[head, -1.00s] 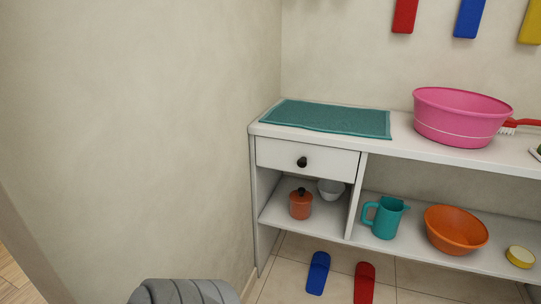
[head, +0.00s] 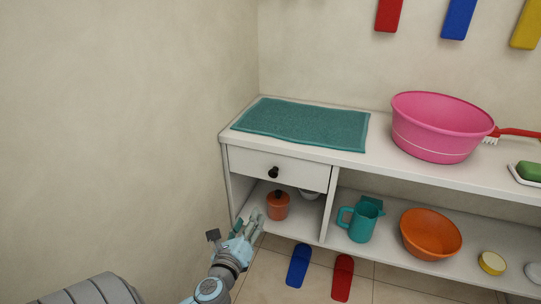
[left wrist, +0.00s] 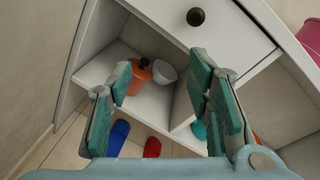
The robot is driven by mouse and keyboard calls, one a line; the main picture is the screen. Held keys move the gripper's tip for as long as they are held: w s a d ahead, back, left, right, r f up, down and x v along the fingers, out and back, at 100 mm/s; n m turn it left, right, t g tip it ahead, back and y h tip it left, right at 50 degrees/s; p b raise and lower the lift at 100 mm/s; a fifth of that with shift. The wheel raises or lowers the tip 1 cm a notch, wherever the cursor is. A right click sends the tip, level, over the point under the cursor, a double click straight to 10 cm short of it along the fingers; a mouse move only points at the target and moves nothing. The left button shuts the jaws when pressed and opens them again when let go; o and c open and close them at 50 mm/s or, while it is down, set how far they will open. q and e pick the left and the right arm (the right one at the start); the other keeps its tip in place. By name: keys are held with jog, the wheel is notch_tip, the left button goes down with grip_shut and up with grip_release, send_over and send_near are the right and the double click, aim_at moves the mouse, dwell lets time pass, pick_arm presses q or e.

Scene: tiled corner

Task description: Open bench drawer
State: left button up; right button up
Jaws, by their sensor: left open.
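The white bench drawer (head: 300,172) sits under the bench top at its left end and looks shut. Its dark round knob (head: 273,172) is at the middle of the drawer front. In the left wrist view the knob (left wrist: 195,16) is near the top, above and beyond the fingertips. My left gripper (head: 250,224) is open and empty, below and a little left of the knob, in front of the lower shelf. Its two teal-padded fingers (left wrist: 160,82) stand wide apart in the left wrist view. My right gripper is not in view.
A teal mat (head: 305,125) and pink basin (head: 440,125) are on the bench top. An orange pot (head: 277,206), teal jug (head: 361,222) and orange bowl (head: 430,235) stand on the lower shelf. Blue (head: 298,265) and red (head: 342,278) slippers lie on the floor. A wall closes the left side.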

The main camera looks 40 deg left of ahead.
aim_at(272, 175)
pick_arm(q)
notch_tip(272, 175, up, 5)
jog(key=w+m+t, duration=0.2)
jog(key=m, duration=0.3)
jog(key=shift+h, duration=0.6)
jog(key=x, duration=0.4)
jog(key=b+x, duration=0.1)
jog(key=x, duration=0.4)
jog(key=b+x, duration=0.1)
jog(key=x, duration=0.3)
jog(key=shift+w+d+f, duration=0.25)
jog(key=shift+f, duration=0.15)
jog(key=shift+w+a, duration=0.1)
jog(key=shift+w, duration=0.2)
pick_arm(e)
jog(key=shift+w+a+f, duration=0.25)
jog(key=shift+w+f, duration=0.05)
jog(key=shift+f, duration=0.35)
pick_arm(q)
grip_shut()
